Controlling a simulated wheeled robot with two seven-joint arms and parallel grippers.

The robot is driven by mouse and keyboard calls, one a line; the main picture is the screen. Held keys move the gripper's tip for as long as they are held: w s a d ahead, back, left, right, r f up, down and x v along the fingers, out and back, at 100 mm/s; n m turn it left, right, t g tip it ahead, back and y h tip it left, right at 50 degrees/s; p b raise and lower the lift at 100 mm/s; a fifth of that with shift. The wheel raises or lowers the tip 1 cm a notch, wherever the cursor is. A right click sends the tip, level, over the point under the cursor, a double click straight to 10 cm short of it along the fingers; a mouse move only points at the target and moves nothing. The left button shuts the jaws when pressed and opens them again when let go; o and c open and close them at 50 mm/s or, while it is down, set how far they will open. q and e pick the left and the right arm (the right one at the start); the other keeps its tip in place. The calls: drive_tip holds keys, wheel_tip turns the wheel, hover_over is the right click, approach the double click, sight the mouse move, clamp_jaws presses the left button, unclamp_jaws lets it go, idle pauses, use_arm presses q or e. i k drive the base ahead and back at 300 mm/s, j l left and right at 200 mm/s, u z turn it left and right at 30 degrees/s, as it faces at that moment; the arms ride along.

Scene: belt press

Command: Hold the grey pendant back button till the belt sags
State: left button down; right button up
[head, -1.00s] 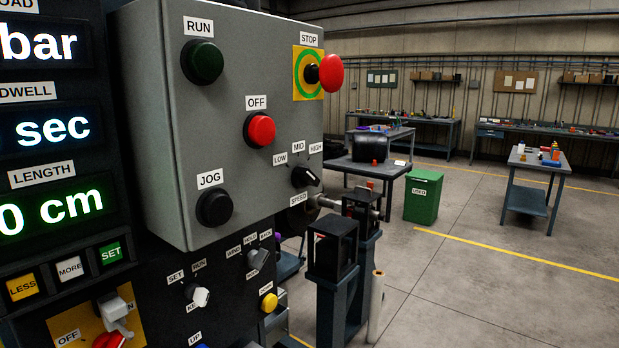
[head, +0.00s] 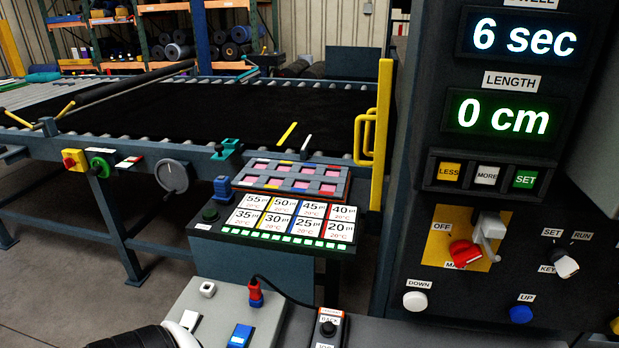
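A black pendant (head: 329,331) lies at the bottom middle of the head view, with a label reading BACK near its top. The frame's bottom edge cuts off its lower part. A dark round button (head: 328,327) shows by that label; I cannot tell whether it is the grey one. The black belt (head: 230,110) lies on the roller table across the middle and looks flat, with no sag that I can see. A white and black part of my arm shows at the bottom left. Neither gripper is in view.
The control cabinet (head: 500,170) with displays of 6 sec and 0 cm stands at the right. A yellow post with a handle (head: 381,140) stands beside it. A console with numbered tiles (head: 292,218) and a grey box (head: 225,312) with a red plug are in front.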

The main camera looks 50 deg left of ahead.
sight(328, 328)
drive_tip(key=u, duration=1.4)
